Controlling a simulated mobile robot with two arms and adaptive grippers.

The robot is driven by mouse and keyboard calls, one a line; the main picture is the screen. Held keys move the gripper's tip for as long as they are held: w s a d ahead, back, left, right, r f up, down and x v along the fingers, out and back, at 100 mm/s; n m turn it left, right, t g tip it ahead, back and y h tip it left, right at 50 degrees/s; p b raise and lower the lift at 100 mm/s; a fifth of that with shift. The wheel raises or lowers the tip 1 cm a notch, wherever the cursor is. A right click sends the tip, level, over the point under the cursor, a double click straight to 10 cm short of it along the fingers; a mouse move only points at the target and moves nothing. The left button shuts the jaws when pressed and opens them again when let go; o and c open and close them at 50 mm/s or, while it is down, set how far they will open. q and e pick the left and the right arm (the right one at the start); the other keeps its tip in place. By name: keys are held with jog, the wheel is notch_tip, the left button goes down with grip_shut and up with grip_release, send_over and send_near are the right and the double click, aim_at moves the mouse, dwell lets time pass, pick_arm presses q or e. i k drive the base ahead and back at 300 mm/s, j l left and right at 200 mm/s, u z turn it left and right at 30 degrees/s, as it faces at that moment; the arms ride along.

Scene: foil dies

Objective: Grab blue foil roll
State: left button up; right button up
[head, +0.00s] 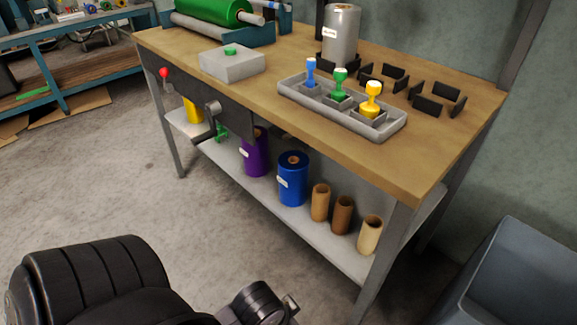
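The blue foil roll (294,184) stands upright on the lower shelf of the workbench, in the head view. It has a white label on its side and a brown core at its top. The purple roll (257,155) stands to its left and a bare brown core (320,203) to its right. Black parts of my arm show at the bottom left, well apart from the blue roll. I make out no gripper fingers of either hand.
The wooden workbench top (215,92) overhangs the lower shelf (335,248). A crank hangs at the bench front. More bare cores stand right of the blue roll. A grey tray (300,104) holds stamps on top. A grey bin (520,285) stands at the right. The floor in front is clear.

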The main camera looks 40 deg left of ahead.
aim_at(293, 165)
jog(key=u, duration=1.45)
